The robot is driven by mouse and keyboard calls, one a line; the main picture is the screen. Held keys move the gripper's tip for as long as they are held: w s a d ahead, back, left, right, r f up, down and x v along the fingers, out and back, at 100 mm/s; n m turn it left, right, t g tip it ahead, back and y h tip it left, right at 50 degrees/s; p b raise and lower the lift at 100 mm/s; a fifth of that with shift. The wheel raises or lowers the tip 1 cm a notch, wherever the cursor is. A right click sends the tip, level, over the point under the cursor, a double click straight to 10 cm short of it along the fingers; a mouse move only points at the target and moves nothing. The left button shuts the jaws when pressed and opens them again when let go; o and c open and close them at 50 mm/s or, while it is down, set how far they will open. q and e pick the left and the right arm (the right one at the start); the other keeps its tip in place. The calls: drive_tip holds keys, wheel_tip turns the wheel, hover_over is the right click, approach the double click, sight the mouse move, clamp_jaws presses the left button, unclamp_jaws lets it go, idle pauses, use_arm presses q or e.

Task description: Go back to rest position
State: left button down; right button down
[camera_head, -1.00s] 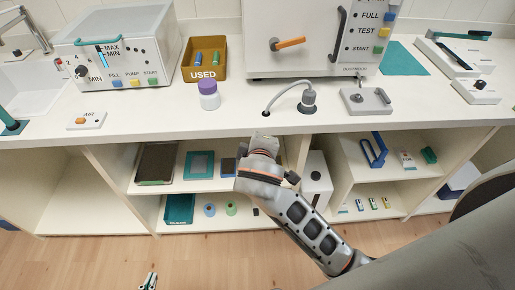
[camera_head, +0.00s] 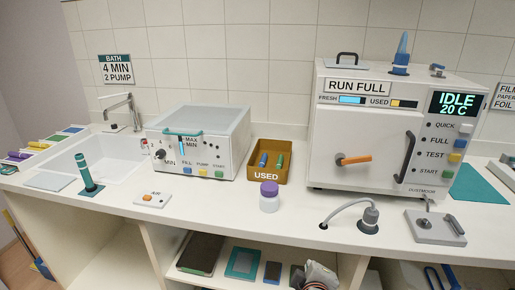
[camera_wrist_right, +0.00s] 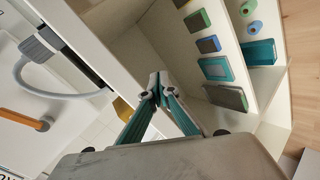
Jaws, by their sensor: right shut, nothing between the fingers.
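My right gripper (camera_wrist_right: 158,88) shows in the right wrist view, its two teal-padded fingers meeting at the tips with nothing between them. It hangs in front of the open shelves under the counter, apart from the objects there. My left gripper is not in view.
The white counter (camera_head: 225,208) carries a bath unit (camera_head: 215,165), a yellow USED bin (camera_head: 285,170), a purple-capped jar (camera_head: 269,198), a hose fitting (camera_head: 369,217) and a large white machine (camera_head: 330,130) reading IDLE 20 C. Lower shelves hold a teal tray (camera_wrist_right: 216,69) and several small items.

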drive_tip(key=s+a+f+m+y, duration=0.1)
drive_tip(key=s+f+y, duration=0.1)
drive_tip(key=s+f, duration=0.35)
drive_tip(key=s+f+m+y, duration=0.1)
drive_tip(key=s+f+y, duration=0.15)
drive_tip(key=f, duration=0.55)
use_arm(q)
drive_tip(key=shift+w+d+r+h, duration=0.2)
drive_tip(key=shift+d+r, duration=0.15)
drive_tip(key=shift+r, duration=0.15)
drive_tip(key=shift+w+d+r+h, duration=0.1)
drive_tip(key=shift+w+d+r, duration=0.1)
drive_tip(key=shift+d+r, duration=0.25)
use_arm(e)
drive_tip(key=s+d+f+m, duration=0.1)
drive_tip(key=s+f+m, duration=0.1)
drive_tip(key=s, duration=0.3)
drive_tip(key=s+d+f+m+y, duration=0.1)
drive_tip(key=s+d+f+m, duration=0.1)
drive_tip(key=s+f, duration=0.2)
drive_tip(key=shift+s+d, duration=0.3)
drive_tip(key=shift+s, duration=0.05)
drive_tip(key=shift+d+r, duration=0.1)
